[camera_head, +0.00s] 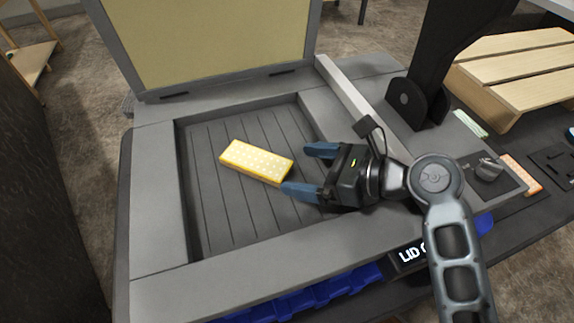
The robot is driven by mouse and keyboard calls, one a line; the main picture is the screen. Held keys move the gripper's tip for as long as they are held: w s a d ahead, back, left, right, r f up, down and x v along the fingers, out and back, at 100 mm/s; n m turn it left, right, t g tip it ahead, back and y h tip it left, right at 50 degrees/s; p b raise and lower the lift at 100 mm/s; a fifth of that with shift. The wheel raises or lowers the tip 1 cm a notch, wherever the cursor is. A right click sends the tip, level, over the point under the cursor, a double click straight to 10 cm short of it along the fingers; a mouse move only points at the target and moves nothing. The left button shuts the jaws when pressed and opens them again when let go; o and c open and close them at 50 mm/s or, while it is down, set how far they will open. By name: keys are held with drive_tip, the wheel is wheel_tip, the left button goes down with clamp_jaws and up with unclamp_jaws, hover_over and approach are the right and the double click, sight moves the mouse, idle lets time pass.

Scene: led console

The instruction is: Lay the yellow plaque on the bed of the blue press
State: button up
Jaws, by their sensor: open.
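The yellow plaque (256,161), with pale dots on its top, lies on the dark grooved bed (222,209) of the press. It lies at an angle, inside the recess and clear of its walls. My gripper (302,170) is open, with blue fingers, just to the right of the plaque. The plaque's right end is near the lower finger; I cannot tell whether they touch. The press has a grey frame (157,200), and blue parts (300,297) show below its front edge.
The raised lid (205,45) stands at the back of the press. A black upright arm (432,75) and a wooden slatted rack (515,70) stand at the right. A knob panel (487,170) and an orange block (521,174) lie right of my gripper. The bed's left part is clear.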

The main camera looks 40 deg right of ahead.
drive_tip(key=v, duration=0.6)
drive_tip(key=shift+s, duration=0.1)
idle(0.5)
